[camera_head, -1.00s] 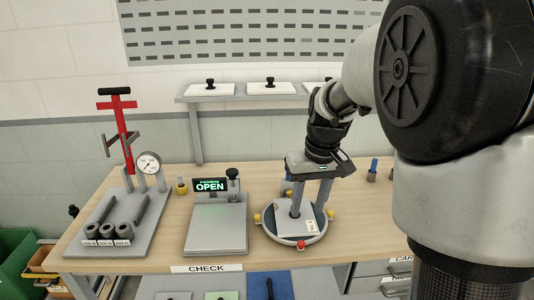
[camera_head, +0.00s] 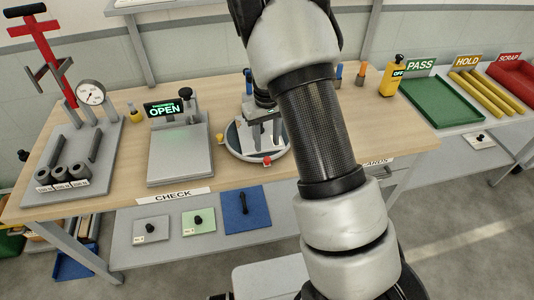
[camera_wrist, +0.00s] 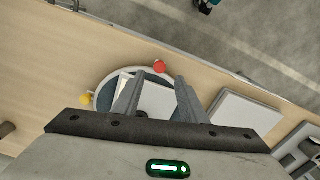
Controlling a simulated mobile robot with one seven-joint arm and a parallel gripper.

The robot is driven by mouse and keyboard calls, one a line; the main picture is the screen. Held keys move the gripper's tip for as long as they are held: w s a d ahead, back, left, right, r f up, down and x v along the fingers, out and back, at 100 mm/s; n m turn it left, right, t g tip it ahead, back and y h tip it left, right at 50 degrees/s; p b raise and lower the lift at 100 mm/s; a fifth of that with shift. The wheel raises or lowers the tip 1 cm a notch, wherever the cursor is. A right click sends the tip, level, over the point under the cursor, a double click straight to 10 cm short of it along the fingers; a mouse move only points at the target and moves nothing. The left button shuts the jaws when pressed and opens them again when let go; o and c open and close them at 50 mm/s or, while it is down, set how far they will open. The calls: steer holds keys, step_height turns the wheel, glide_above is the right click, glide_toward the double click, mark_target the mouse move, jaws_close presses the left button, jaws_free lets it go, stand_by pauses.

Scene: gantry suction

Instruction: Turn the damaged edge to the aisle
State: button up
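A round dark turntable with a pale rim (camera_head: 234,150) sits on the wooden bench, with a red knob (camera_head: 267,161) at its front and a yellow knob (camera_head: 220,138) at its left. A pale plate (camera_head: 250,139) lies on it, partly hidden by my gripper and arm. In the wrist view the plate (camera_wrist: 157,100) shows between and beside the fingers. My gripper (camera_wrist: 160,80) is over the turntable with its two fingers apart; contact with the plate cannot be told. I cannot make out a damaged edge now.
A grey check stand (camera_head: 180,158) with an OPEN display (camera_head: 164,109) stands left of the turntable. A red press (camera_head: 45,62) with a dial is farther left. Green PASS (camera_head: 440,105), yellow HOLD (camera_head: 478,90) and red SCRAP (camera_head: 515,76) trays are at right.

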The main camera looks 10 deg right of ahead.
mark_target(267, 159)
step_height(267, 159, down, 7)
steer(key=shift+r, duration=0.1)
stand_by(0.3)
jaws_close()
